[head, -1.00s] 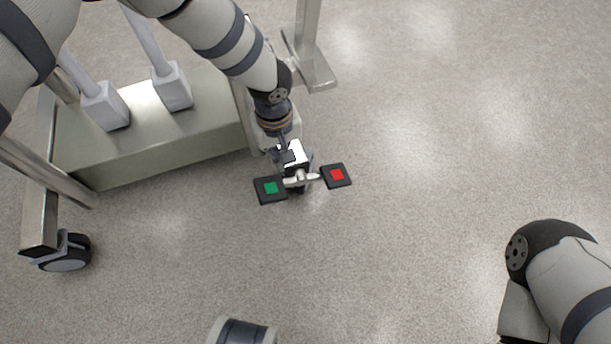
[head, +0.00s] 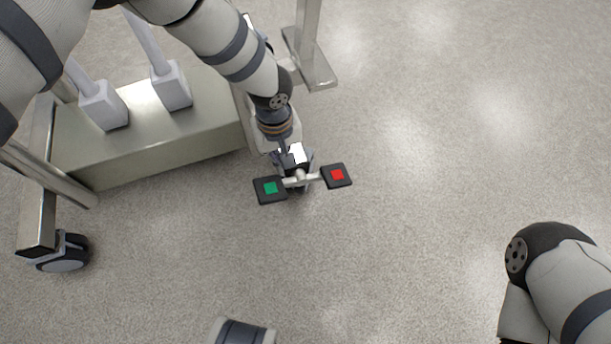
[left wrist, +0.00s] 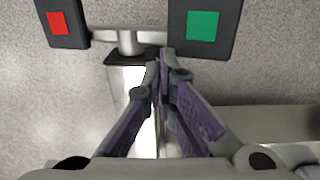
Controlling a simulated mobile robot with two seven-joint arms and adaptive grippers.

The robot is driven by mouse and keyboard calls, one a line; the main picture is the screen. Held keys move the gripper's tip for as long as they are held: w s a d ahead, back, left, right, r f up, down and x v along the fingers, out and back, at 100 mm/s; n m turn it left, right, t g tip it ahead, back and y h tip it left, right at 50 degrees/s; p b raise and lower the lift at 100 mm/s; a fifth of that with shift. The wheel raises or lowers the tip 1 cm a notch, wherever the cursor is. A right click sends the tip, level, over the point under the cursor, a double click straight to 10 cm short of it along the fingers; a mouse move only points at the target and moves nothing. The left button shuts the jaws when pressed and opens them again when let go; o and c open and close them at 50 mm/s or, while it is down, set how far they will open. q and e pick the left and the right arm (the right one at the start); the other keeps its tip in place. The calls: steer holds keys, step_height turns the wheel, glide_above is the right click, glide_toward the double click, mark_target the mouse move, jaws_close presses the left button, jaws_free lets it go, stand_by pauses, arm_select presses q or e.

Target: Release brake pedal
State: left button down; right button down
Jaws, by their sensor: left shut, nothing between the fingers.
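A pedal with two dark pads sits low at the end of the cart frame, joined by a pale metal crossbar (head: 313,177). The left pad is green-centred (head: 269,189), the right pad red-centred (head: 337,175). In the left wrist view the red pad (left wrist: 59,23) is at upper left and the green pad (left wrist: 203,26) at upper right. My left gripper (left wrist: 165,60) is shut and empty, its tips at the near edge of the green pad; contact cannot be told. In the head view the left gripper (head: 284,158) is just behind the crossbar. My right gripper is out of view.
A metal cart base (head: 160,140) with upright posts stands at the left, with a caster (head: 64,252) at its near corner. A metal foot (head: 318,72) is behind the pedal. The floor in front and to the right is clear.

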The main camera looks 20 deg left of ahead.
arm_select(q)
steer(key=shift+f, duration=0.3)
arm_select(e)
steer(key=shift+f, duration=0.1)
